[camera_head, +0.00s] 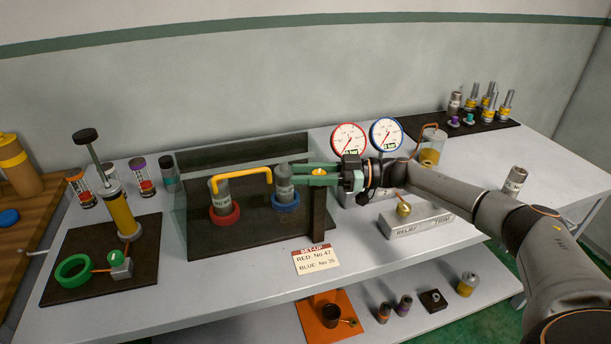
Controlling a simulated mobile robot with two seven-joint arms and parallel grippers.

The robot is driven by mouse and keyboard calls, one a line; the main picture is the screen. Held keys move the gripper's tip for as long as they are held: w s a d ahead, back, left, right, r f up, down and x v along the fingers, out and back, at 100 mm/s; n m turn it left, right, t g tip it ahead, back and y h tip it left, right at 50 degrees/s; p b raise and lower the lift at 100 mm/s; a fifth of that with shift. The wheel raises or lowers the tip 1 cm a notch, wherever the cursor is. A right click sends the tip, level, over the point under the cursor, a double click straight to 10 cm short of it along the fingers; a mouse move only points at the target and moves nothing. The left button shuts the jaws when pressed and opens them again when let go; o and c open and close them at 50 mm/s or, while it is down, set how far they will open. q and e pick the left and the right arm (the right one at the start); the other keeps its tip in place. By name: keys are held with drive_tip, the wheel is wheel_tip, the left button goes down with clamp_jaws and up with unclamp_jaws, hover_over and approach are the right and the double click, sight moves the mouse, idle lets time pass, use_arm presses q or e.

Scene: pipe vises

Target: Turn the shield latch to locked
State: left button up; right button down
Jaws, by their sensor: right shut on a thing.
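My right gripper (313,175) reaches in from the right, its green fingers shut around a small yellow latch (319,173). The latch sits at the top of a dark post (318,214) at the right front of the vise board (262,228). The gripper hides part of the latch, so I cannot tell its exact turn. A see-through shield (181,215) stands around the board. On the board are grey cylinders in a red ring (225,216) and a blue ring (286,202), with a yellow bent pipe (242,175) at the red one. My left gripper is out of view.
A red gauge (348,138) and a blue gauge (386,134) stand behind my right arm. A set-up card (315,259) is at the bench's front edge. A hand pump (122,215) stands at left. A grey relief/trim block (416,220) lies below my forearm.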

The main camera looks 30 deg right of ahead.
use_arm(q)
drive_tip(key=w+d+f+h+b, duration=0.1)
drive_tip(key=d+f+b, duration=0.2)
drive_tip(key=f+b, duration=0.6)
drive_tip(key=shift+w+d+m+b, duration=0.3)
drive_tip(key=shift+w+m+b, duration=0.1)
drive_tip(key=shift+b, duration=0.7)
use_arm(e)
drive_tip(key=n+g+y, duration=0.1)
drive_tip(key=n+g, duration=0.1)
drive_tip(key=g, duration=0.1)
drive_tip(key=s+n+g, duration=0.1)
drive_tip(key=n+g, duration=0.1)
drive_tip(key=g, duration=0.1)
drive_tip(key=n+g+y, duration=0.1)
drive_tip(key=n+g, duration=0.1)
drive_tip(key=g, duration=0.1)
drive_tip(key=shift+s+a+y, duration=0.25)
drive_tip(key=shift+y, duration=0.05)
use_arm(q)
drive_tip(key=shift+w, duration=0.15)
use_arm(e)
drive_tip(key=c, duration=1)
unclamp_jaws()
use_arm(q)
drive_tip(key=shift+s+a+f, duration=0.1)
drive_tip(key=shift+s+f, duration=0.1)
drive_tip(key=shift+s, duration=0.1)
use_arm(e)
drive_tip(key=o, duration=0.5)
